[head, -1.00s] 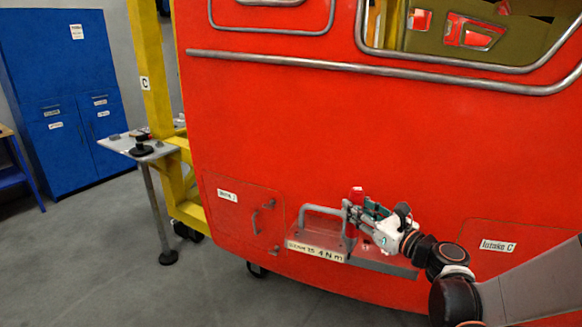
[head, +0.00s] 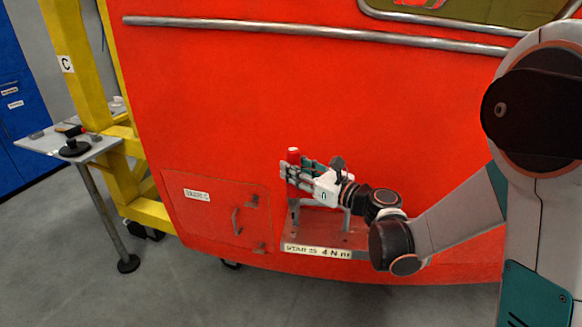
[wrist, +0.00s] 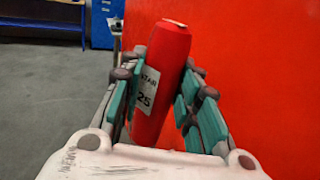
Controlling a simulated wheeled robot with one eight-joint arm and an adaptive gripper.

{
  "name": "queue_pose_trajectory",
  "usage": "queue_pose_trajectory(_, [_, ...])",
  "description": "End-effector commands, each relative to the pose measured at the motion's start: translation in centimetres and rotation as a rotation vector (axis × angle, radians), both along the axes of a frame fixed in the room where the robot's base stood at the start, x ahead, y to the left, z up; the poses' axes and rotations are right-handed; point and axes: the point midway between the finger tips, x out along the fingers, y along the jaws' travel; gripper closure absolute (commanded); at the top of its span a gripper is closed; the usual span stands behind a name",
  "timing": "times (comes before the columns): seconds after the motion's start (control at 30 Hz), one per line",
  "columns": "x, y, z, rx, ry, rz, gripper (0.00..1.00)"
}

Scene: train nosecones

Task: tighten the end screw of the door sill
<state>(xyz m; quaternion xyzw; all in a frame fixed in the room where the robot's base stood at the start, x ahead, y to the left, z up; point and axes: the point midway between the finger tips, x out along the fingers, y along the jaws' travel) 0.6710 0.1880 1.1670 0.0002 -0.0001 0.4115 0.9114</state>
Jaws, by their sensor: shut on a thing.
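My gripper (head: 292,172) is shut on a red screwdriver (wrist: 163,85) with a white label reading "STAR 25". The red screwdriver's top (head: 293,153) shows above the fingers in the head view. The gripper is above the sill's left end. The screwdriver's lower end and tip are hidden. It leans slightly in the wrist view.
A grey side table (head: 100,148) with a black and red item stands at the left by a yellow frame (head: 85,70). A closed hatch (head: 215,205) with a handle is left of the sill. Grey floor is free in front.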

Motion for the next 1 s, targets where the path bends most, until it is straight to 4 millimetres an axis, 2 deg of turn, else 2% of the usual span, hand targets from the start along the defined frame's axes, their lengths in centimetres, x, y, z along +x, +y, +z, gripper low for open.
queue_pose_trajectory(0.37, [0.0,0.0,-0.3,0.001,0.001,0.000,1.00])
queue_pose_trajectory(1.0, [0.0,0.0,-4.6,0.001,0.000,0.000,1.00])
